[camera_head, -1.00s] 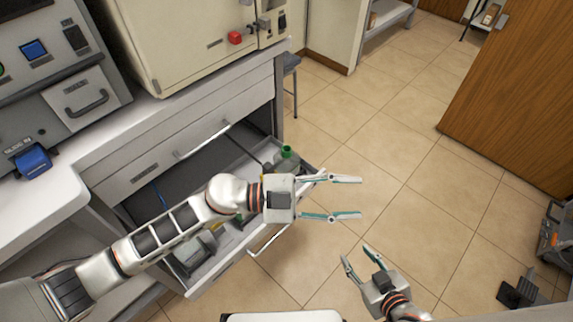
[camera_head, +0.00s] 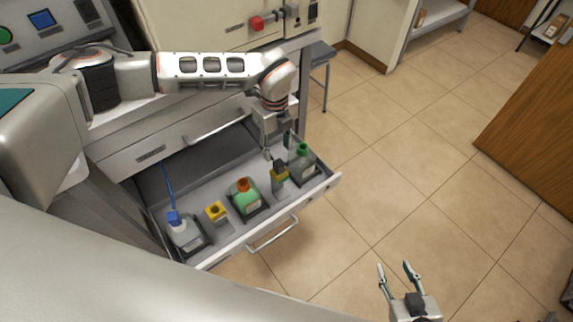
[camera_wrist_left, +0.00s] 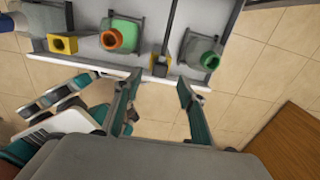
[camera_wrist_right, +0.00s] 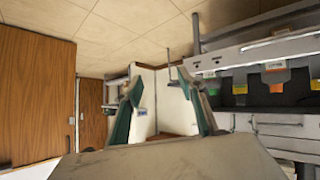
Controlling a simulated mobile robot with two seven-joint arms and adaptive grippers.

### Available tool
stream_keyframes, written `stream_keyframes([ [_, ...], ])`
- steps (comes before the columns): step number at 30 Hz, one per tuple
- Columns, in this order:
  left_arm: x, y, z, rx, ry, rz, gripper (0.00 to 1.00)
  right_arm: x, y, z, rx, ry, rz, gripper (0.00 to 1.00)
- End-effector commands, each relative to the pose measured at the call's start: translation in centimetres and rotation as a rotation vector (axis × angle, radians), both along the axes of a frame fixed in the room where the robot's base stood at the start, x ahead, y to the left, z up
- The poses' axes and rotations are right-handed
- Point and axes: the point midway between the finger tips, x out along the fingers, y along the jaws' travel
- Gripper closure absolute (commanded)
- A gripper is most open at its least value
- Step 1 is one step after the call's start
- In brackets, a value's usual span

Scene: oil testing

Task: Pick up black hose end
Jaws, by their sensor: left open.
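The black hose end (camera_head: 279,166) sits in a yellow holder in the open drawer, between the orange-capped and green-capped bottles. In the left wrist view the dark hose (camera_wrist_left: 167,30) runs down to the yellow holder (camera_wrist_left: 160,66). My left gripper (camera_head: 277,148) reaches down over the drawer beside the hose end. It is open, and in the left wrist view its fingers (camera_wrist_left: 158,83) point toward the hose end, with nothing between them. My right gripper (camera_head: 396,270) is open and empty over the floor, well right of the drawer.
The open drawer (camera_head: 325,182) also holds a green-capped bottle (camera_head: 303,165), an orange-capped bottle (camera_head: 246,197), a blue-topped bottle (camera_head: 184,234) and an empty-looking yellow holder (camera_head: 216,211). The counter and cabinets stand behind.

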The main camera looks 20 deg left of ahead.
Motion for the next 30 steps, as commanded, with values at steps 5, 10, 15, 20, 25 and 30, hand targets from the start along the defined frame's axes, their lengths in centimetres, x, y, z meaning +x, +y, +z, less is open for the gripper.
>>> stream_keyframes([
  [5, -0.2, 0.0, -2.2, 0.001, 0.004, 0.001, 0.6, -0.2, 0.0, -0.5, -0.003, 0.005, 0.001, 0.6],
  [10, -0.1, -0.2, -3.3, -0.001, 0.003, -0.001, 0.6, -0.3, 0.0, -0.6, -0.005, 0.005, 0.002, 0.6],
  [15, -0.4, -0.5, -5.8, -0.001, 0.007, -0.001, 0.6, -0.4, 0.0, -1.1, -0.007, 0.007, 0.003, 0.6],
  [20, -0.3, -0.6, -7.6, -0.002, 0.005, -0.002, 0.6, -0.5, -0.3, -1.6, -0.015, 0.012, 0.002, 0.6],
  [25, -0.2, -0.6, -7.6, -0.002, 0.002, -0.002, 0.6, -0.2, -0.4, -1.3, -0.018, 0.006, 0.002, 0.6],
  [30, -0.2, -0.6, -7.6, -0.002, 0.002, -0.002, 0.86, 0.0, -0.4, -1.2, -0.018, 0.002, 0.002, 0.6],
])
